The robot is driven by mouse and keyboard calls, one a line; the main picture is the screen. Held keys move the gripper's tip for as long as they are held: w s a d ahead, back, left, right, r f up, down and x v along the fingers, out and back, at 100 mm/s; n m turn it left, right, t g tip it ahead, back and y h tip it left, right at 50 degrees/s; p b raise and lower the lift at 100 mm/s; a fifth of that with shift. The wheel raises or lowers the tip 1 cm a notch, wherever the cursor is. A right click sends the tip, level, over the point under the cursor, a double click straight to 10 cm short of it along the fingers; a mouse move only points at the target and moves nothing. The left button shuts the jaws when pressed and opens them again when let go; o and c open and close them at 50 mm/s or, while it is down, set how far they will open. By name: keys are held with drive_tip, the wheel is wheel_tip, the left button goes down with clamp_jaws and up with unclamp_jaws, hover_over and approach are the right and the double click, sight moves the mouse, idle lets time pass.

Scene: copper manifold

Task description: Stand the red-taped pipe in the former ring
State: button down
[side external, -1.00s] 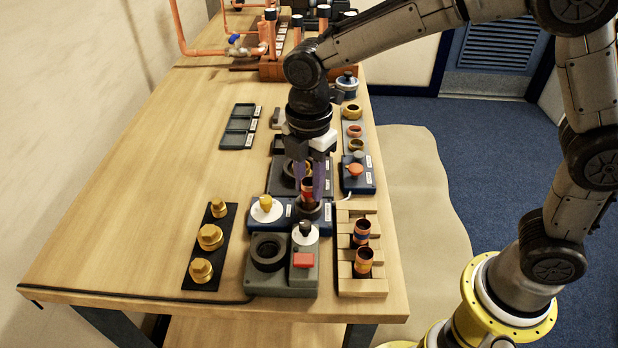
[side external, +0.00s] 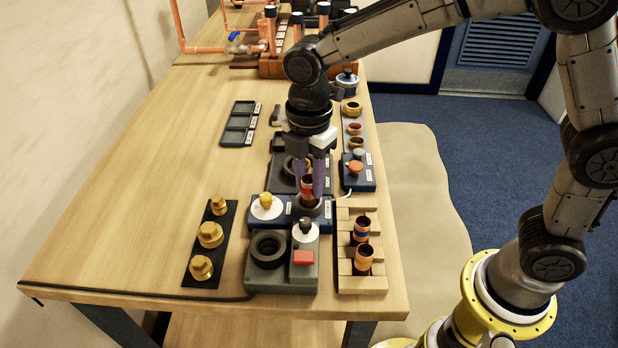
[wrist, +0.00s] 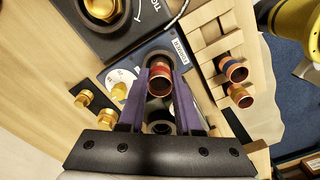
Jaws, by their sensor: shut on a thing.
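The red-taped pipe (side external: 307,186) is a short copper tube with a red band, upright between my fingers. My gripper (side external: 309,188) is shut on it, with one purple finger on each side. In the wrist view, the pipe's open copper mouth and red band (wrist: 160,74) show between the fingers. The dark former ring (side external: 308,207) sits at the right end of the blue base (side external: 286,224), directly under the pipe. The pipe's lower end meets the ring in the side view; I cannot tell how deep it sits. The fingers partly hide the ring in the wrist view.
A wooden rack (side external: 345,283) at the right holds a blue-taped pipe (side external: 361,229) and an orange-taped pipe (side external: 363,260). A grey station (side external: 282,280) with a black ring stands in front. Brass fittings (side external: 210,235) lie on a dark strip at left. The left tabletop is clear.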

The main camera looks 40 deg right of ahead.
sight(309, 177)
drive_tip(key=shift+f, duration=0.6)
drive_tip(key=c, duration=0.9)
unclamp_jaws()
drive_tip(key=shift+o, duration=0.2)
drive_tip(key=shift+r, duration=5.5)
drive_tip(key=shift+d, duration=0.1)
